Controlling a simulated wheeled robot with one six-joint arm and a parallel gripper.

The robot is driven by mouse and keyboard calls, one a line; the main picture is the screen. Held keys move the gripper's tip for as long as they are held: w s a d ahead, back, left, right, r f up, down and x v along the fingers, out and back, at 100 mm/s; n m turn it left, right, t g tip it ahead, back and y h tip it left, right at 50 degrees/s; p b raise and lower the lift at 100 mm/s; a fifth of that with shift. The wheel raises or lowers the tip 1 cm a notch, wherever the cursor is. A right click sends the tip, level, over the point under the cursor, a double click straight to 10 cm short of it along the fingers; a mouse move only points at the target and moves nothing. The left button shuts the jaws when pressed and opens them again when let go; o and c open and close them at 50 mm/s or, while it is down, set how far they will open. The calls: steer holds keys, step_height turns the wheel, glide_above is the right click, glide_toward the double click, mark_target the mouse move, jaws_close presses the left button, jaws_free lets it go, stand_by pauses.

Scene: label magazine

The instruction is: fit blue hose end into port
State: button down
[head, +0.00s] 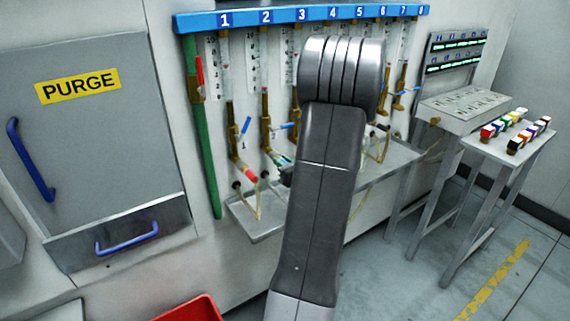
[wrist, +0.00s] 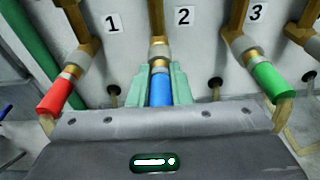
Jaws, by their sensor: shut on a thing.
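The blue hose end (wrist: 160,92) is between the green fingers of my gripper (wrist: 160,80) in the wrist view, which are shut on it. Its brass neck points up at the grey collar of the port (wrist: 159,50) under the brass pipe beside label 2. The two are in line and look to meet. I cannot tell how deep the hose end sits. The lower part of the hose end and its hose are hidden behind my gripper body. In the head view my arm hides most of this area, and a small part of my gripper shows left of it.
A red hose end (wrist: 56,96) is on the pipe at label 1, close on the left. A green hose end (wrist: 275,82) is on the pipe at label 3, on the right. A metal shelf (head: 268,230) runs below. A purge cabinet (head: 85,125) stands left.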

steer(key=shift+w+a, duration=0.2)
steer(key=shift+w, duration=0.1)
steer(key=c, duration=1.3)
jaws_free()
steer(key=shift+o, duration=0.2)
steer(key=b+v, duration=0.1)
steer(key=v, duration=1.3)
steer(key=shift+w+a+f, duration=0.1)
steer(key=p+x, duration=0.1)
steer(key=x, duration=1.2)
steer(key=shift+w+a, duration=0.15)
steer(key=shift+w, duration=0.05)
steer(key=shift+s, duration=0.2)
steer(key=shift+d, duration=0.2)
